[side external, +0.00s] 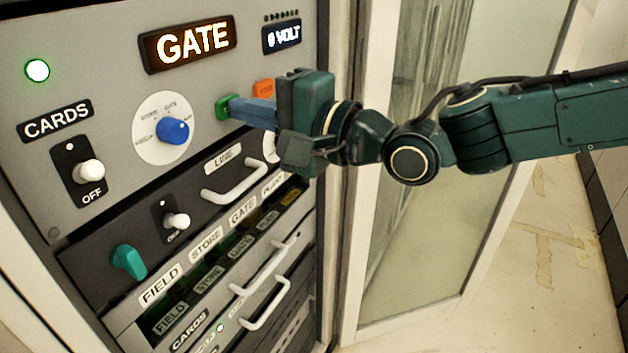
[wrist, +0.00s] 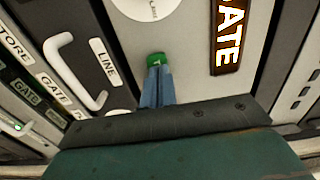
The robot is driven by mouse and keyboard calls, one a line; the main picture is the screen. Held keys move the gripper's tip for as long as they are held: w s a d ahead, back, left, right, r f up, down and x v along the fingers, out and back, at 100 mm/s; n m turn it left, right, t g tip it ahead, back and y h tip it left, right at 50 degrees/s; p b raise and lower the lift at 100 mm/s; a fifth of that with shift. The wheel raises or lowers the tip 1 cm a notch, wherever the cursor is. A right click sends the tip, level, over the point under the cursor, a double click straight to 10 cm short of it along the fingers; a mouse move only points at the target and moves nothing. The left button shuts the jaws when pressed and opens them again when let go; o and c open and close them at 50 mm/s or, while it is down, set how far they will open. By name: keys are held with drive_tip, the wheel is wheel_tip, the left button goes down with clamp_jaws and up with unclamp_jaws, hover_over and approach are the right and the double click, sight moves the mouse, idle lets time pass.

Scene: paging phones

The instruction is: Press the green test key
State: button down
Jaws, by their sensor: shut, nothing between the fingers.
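The green test key (side external: 224,107) is on the grey upper panel, right of the blue rotary knob. My gripper (side external: 234,109) is shut and empty, its blue fingers pointing at the panel with their tips at the green key. In the wrist view the green key (wrist: 156,59) shows just beyond the closed fingertips (wrist: 156,70). The tips appear to touch the key or lie very close to it. I cannot tell whether the key is pushed in.
An orange key (side external: 264,90) sits right of the green key, partly behind my gripper. The blue knob (side external: 173,131) is to the left. A lit GATE sign (side external: 190,44) is above, and a white handle (side external: 240,187) is below. A glass-paned door (side external: 440,200) stands at right.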

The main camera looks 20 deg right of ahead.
idle(0.3)
drive_tip(key=shift+x, duration=0.8)
drive_tip(key=shift+s+d, duration=0.15)
drive_tip(key=shift+s, duration=0.05)
drive_tip(key=v, duration=0.8)
idle(0.3)
drive_tip(key=shift+d, duration=0.1)
